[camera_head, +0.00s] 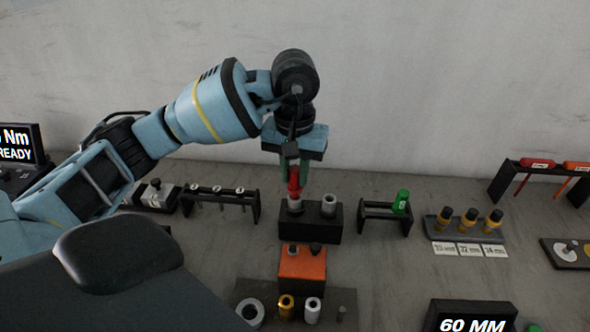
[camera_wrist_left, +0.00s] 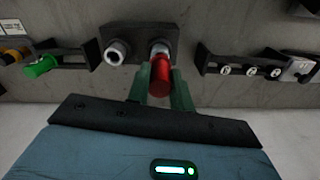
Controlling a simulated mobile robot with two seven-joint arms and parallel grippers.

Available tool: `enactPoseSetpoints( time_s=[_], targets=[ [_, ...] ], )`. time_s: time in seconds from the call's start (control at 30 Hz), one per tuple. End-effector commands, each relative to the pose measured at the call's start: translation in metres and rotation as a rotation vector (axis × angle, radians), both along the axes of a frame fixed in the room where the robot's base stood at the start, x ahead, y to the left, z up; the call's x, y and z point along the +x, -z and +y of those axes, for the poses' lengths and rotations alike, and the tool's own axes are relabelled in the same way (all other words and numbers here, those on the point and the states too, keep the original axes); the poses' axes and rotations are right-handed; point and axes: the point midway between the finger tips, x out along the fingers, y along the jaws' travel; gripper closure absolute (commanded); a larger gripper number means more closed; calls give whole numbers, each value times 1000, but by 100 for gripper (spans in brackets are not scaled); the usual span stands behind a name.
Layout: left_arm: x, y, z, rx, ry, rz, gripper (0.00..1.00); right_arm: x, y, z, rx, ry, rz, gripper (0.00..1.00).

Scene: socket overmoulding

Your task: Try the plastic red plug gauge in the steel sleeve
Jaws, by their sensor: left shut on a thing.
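My left gripper (camera_head: 294,178) is shut on the red plug gauge (camera_head: 294,188) and holds it upright over the black block (camera_head: 322,230). The gauge's lower end is at the mouth of the left steel sleeve (camera_head: 296,206) in that block; I cannot tell how far it is inside. A second steel sleeve (camera_head: 329,205) stands in the block to the right. In the left wrist view the red gauge (camera_wrist_left: 160,88) sits between the green fingers, lined up with one sleeve (camera_wrist_left: 159,48). My right gripper is not in view.
An orange block (camera_head: 302,266) stands in front. A rack with a green gauge (camera_head: 402,202) is to the right, and a black rack (camera_head: 222,199) to the left. Yellow-black tools (camera_head: 469,218) stand farther right. Loose rings and sleeves (camera_head: 286,306) lie on a front tray.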

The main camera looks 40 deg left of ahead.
Motion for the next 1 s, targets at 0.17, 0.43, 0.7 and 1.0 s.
enactPoseSetpoints(
  time_s=[0.17,0.43,0.7,1.0],
  targets=[
    [0,2,0,0,0,0,100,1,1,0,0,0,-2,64],
    [0,5,0,0,0,0,100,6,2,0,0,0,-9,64],
    [0,8,0,0,0,0,100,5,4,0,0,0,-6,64],
    [0,11,0,0,0,0,100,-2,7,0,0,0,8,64]
  ],
)
